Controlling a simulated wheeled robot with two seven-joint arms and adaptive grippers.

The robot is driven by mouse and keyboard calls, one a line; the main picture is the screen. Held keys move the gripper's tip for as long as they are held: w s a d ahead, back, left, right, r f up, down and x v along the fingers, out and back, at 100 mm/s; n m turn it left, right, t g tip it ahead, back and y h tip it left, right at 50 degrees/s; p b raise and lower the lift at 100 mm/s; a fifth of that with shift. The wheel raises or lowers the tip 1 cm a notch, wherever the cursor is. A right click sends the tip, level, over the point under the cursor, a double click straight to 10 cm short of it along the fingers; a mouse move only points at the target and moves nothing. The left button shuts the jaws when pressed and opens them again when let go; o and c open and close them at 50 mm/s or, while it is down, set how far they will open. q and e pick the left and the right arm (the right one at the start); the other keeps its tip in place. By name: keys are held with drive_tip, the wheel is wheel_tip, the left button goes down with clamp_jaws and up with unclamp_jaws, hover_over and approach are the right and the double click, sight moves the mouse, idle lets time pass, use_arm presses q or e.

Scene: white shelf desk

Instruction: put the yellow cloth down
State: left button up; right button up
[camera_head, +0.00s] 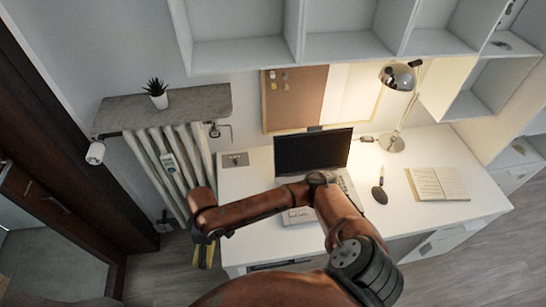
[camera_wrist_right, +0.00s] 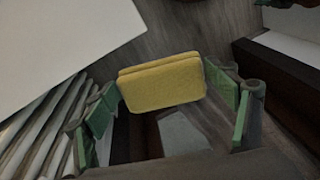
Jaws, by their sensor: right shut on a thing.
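The yellow cloth (camera_wrist_right: 162,82) shows in the right wrist view as a folded, thick pad between the green-padded fingers of my right gripper (camera_wrist_right: 165,95). The gripper is shut on it and holds it in the air. In the head view, the yellow cloth (camera_head: 203,258) is a small patch below my right gripper (camera_head: 205,247), beyond the left front corner of the white desk (camera_head: 240,235). The gripper hides part of it there. My left gripper is not in view.
A radiator (camera_head: 170,160) with a plant shelf (camera_head: 200,103) is at left. Free desk surface lies at the left front and around the mouse.

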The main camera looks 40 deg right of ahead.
drive_tip(key=s+d+n+h+p, duration=0.2)
drive_tip(key=s+d, duration=0.3)
drive_tip(key=d, duration=0.3)
drive_tip(key=w+d+f, duration=0.1)
drive_tip(key=d+f, duration=0.1)
drive_tip(key=d, duration=0.1)
drive_tip(key=w+d+f, duration=0.2)
drive_tip(key=d+f, duration=0.1)
drive_tip(key=d, duration=0.1)
drive_tip(key=w+d+f, duration=0.2)
drive_tip(key=d+f, duration=0.1)
drive_tip(key=shift+w+d+f, duration=0.15)
drive_tip(key=shift+w+d, duration=0.1)
drive_tip(key=shift+d, duration=0.05)
drive_tip(key=shift+w+d+f+b, duration=0.3)
drive_tip(key=shift+d+f, duration=0.2)
drive_tip(key=shift+f, duration=0.15)
drive_tip(key=f, duration=0.3)
drive_tip(key=shift+d+f, duration=0.2)
drive_tip(key=shift+f, duration=0.15)
drive_tip(key=o, duration=1)
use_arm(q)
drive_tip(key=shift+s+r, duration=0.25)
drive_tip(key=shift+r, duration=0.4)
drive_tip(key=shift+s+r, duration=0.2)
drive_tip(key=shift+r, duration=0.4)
use_arm(e)
drive_tip(key=shift+r, duration=0.1)
